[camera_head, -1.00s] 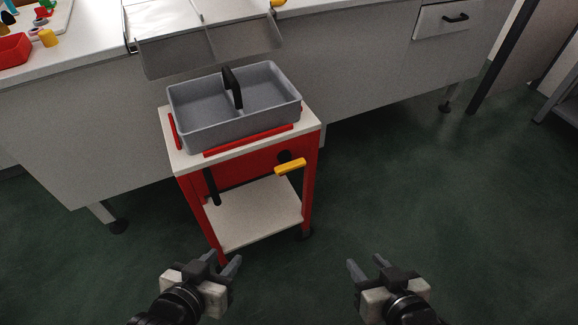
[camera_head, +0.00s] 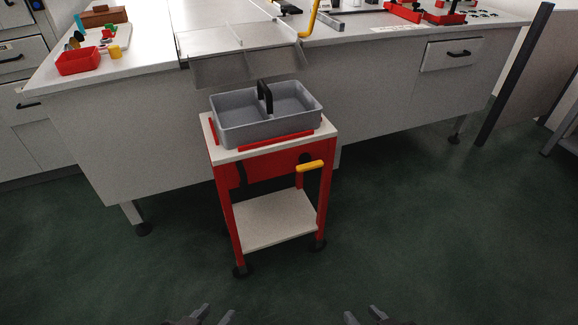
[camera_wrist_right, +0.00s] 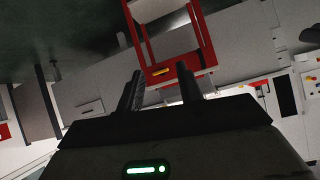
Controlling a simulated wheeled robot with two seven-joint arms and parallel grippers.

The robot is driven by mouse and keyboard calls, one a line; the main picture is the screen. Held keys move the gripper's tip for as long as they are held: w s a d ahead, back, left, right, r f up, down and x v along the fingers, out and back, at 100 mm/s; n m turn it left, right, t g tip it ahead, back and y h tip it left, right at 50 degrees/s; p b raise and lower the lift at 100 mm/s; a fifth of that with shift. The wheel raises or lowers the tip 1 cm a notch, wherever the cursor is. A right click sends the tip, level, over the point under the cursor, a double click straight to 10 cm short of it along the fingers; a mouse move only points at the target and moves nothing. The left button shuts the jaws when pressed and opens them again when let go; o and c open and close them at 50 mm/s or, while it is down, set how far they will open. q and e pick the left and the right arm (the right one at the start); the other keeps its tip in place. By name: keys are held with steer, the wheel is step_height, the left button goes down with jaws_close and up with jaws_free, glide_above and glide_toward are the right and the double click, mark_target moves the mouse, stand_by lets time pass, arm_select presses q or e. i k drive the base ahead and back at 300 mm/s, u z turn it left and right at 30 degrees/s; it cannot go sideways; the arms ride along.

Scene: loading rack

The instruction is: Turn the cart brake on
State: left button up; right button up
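The red cart (camera_head: 262,168) with a white top and a lower white shelf (camera_head: 275,219) stands in front of the long bench. A yellow-handled lever (camera_head: 310,166) sticks out from the right of its front panel, on a dark round pivot. A dark handle hangs at the panel's left. A grey two-part tote (camera_head: 265,115) with a black grip sits on the cart. My left gripper (camera_head: 213,316) and right gripper (camera_head: 363,316) show only fingertips at the bottom edge, apart and empty, well short of the cart. The right wrist view shows the right gripper (camera_wrist_right: 163,90) open, with the yellow lever (camera_wrist_right: 160,71) beyond it.
The bench (camera_head: 150,133) runs behind the cart, with a grey sloping chute (camera_head: 245,66) above the tote. A red bin (camera_head: 79,61) sits at the bench's left. A dark post (camera_head: 514,75) stands at right. Green floor around the cart is clear.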

mark_target(305, 159)
steer(key=u, duration=0.4)
steer(key=i, duration=1)
steer(key=z, duration=0.35)
